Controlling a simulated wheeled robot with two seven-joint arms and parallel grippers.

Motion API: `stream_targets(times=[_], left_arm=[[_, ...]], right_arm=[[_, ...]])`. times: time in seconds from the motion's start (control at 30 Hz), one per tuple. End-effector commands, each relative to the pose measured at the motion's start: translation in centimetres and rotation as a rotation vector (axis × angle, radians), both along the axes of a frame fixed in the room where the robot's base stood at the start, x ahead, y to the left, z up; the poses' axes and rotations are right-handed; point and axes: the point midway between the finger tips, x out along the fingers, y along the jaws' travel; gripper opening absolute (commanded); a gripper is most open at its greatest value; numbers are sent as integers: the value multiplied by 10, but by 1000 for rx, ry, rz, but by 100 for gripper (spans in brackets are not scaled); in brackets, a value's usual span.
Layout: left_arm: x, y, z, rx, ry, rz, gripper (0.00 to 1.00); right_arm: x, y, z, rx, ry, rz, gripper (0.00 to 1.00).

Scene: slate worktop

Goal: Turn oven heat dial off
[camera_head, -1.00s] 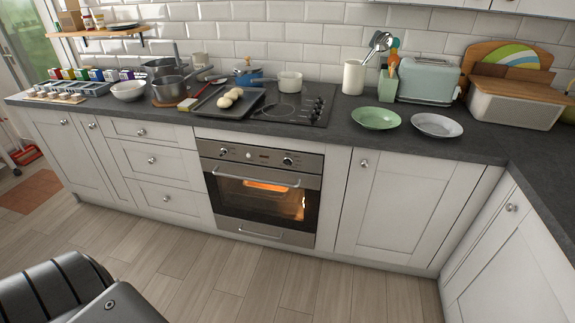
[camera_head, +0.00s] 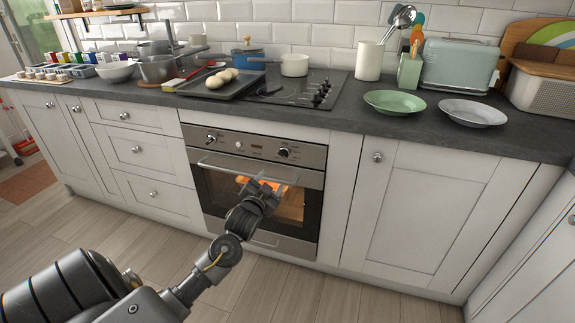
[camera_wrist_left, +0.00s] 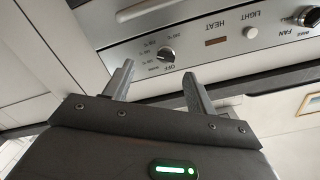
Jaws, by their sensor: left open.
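The oven (camera_head: 256,180) is shut in the cabinet row, with an orange glow behind its glass. The heat dial (camera_head: 283,152) is the dark knob at the right of its control panel. In the left wrist view, which is upside down, the heat dial (camera_wrist_left: 166,55) shows beyond the fingertips, with OFF and numbers printed around it. I cannot tell its exact setting. My left gripper (camera_head: 262,184) is open and empty in front of the oven door, below the dial and apart from it. It also shows in the left wrist view (camera_wrist_left: 157,72). My right gripper is out of view.
The oven's door handle (camera_head: 232,171) runs across below the panel, close to my left gripper. Another knob (camera_head: 210,139) is at the panel's left. The hob (camera_head: 298,90) and a dark tray (camera_head: 212,90) are on the worktop above. The floor in front is clear.

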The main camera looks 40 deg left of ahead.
Motion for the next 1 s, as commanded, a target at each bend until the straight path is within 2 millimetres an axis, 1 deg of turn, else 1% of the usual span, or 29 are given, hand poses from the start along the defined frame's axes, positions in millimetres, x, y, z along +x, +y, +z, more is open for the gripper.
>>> stream_targets(times=[0.03,0.13,0.27,0.37,0.47,0.7,0.8,0.9,1.0], left_arm=[[-1,1,9,8,-23,1,56],[-4,3,21,15,-45,5,56],[-4,5,24,16,-48,7,56],[2,8,23,16,-48,8,56],[16,12,23,16,-48,7,56],[60,26,22,15,-47,5,56],[76,31,22,15,-47,5,56],[87,34,22,15,-46,4,56],[95,37,22,15,-46,3,56]], right_arm=[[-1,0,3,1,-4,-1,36],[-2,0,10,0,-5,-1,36],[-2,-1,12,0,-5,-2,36],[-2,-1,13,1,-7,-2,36],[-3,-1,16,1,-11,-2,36],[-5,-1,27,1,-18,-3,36],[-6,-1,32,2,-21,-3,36],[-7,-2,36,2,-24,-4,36],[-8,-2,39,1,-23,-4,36]])
